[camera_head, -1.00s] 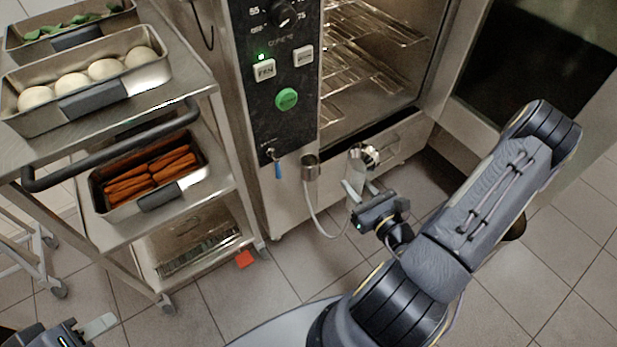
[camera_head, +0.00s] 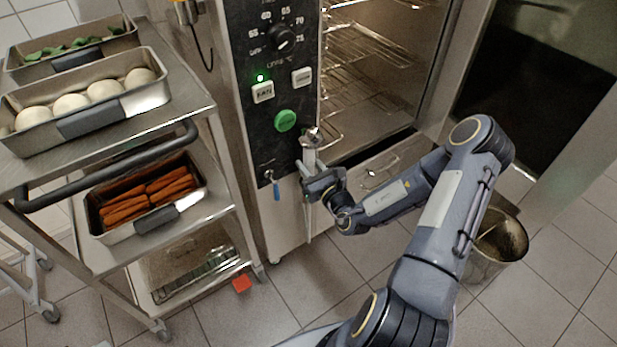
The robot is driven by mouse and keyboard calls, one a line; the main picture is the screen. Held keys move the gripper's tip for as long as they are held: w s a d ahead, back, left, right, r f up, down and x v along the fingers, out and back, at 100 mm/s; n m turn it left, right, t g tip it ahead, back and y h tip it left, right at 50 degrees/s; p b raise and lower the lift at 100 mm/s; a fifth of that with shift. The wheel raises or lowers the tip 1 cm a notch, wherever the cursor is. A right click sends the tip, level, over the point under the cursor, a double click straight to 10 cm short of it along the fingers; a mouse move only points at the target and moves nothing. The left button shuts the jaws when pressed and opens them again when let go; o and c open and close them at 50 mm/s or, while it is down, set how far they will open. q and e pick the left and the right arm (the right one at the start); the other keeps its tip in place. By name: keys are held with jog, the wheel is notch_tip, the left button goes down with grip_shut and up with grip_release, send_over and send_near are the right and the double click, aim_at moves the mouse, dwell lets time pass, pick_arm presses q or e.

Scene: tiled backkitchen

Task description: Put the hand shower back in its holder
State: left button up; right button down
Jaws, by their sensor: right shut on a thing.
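The hand shower (camera_head: 312,138) has a shiny metal head and stands about upright in my right gripper (camera_head: 308,170), just in front of the lower right part of the oven's control panel. The gripper is shut on its handle. The holder on the oven front is hidden behind the gripper and the shower, so I cannot tell whether the handle is in it or only in front of it. The pale hose (camera_head: 307,225) hangs down below the gripper. My left gripper is not in view.
The open oven (camera_head: 385,120) with wire racks is right of the panel. A blue-handled tap (camera_head: 276,188) sits close left of the gripper. A trolley (camera_head: 215,190) with trays stands at left. A metal bin (camera_head: 490,265) stands at right.

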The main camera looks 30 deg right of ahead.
jog(key=f+b, duration=0.1)
jog(key=f, duration=0.1)
jog(key=f+b, duration=0.1)
jog(key=f, duration=0.1)
jog(key=shift+w+f, duration=0.2)
jog(key=shift+f, duration=0.05)
jog(key=shift+r, duration=0.15)
jog(key=c, duration=1.1)
grip_release()
